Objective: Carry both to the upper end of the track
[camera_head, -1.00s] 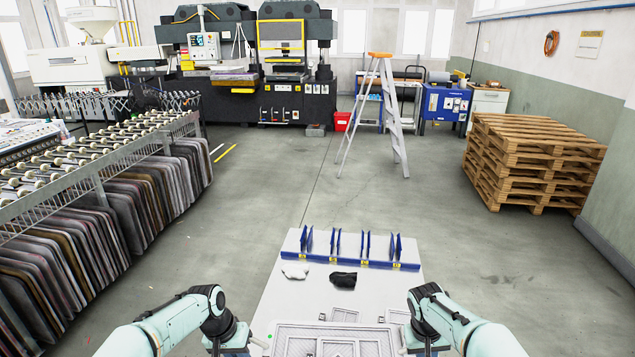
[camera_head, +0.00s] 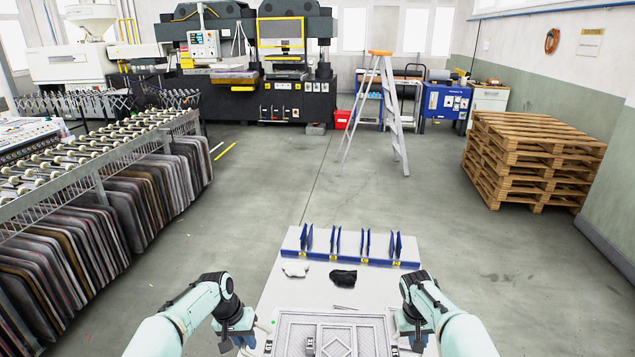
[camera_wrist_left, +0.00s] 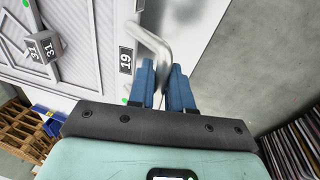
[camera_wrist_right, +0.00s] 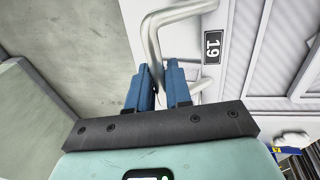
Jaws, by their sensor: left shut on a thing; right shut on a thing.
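A grey framed panel (camera_head: 372,318) with raised diamond and rectangular patterns is at the near end of the white table. Its side handles are bent metal bars beside plates marked 19. My left gripper (camera_wrist_left: 163,68) is shut on the left handle (camera_wrist_left: 150,38). My right gripper (camera_wrist_right: 160,70) is shut on the right handle (camera_wrist_right: 151,32). Both arms are at the panel's sides in the head view. A small grey block (camera_head: 310,345) marked 31 stands on the panel; it also shows in the left wrist view (camera_wrist_left: 42,46). The panel's near part is cut off, and I cannot make out a track.
A blue rack (camera_head: 350,258) with upright fins and yellow labels stands along the table's (camera_head: 290,280) far edge. A white crumpled item (camera_head: 296,270) and a black one (camera_head: 343,277) lie before it. Open floor surrounds the table; wooden pallets (camera_head: 530,160) are stacked at right.

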